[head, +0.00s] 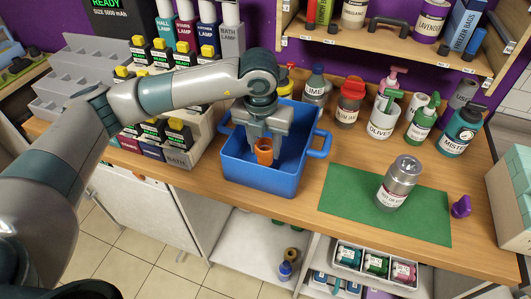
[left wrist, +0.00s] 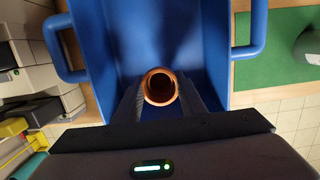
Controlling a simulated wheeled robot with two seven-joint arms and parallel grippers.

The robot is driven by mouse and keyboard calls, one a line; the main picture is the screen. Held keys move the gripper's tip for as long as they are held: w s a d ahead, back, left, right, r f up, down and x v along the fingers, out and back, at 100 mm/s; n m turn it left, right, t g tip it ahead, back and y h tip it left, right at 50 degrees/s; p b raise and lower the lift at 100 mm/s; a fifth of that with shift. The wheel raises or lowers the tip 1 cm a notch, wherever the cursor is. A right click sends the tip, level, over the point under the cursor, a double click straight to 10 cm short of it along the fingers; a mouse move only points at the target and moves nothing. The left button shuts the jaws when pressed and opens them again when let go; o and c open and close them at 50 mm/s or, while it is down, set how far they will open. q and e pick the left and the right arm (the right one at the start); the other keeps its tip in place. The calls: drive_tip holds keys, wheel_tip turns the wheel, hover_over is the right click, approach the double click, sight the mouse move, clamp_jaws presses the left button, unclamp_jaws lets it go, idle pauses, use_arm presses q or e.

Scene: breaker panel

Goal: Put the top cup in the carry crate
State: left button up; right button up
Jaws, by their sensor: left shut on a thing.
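The carry crate is a blue open box with side handles (head: 258,182) on the wooden counter; it also fills the middle of the left wrist view (left wrist: 215,20). The cup is small and orange-brown (head: 264,152), and its round open mouth shows in the left wrist view (left wrist: 160,86). My left gripper (head: 264,145) is shut on the cup, one finger on each side, and holds it upright over the inside of the crate. I cannot tell whether the cup touches the crate floor. My right gripper is not in view.
A green mat (head: 340,190) lies right of the crate, with a silver-lidded jar (head: 399,182) and a purple piece (head: 461,207) near it. Several bottles and jars stand behind. A tiered rack of black and yellow items (head: 180,133) is left of the crate.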

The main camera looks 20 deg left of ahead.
sight(265, 158)
use_arm(q)
drive_tip(key=shift+f, duration=0.3)
drive_tip(key=shift+f, duration=0.35)
wheel_tip(265, 158, down, 3)
drive_tip(key=shift+r+p, duration=0.15)
drive_tip(key=shift+p, duration=0.55)
drive_tip(key=shift+f, duration=0.2)
drive_tip(key=shift+f, duration=0.1)
drive_tip(key=o, duration=1)
drive_tip(key=shift+o, duration=0.2)
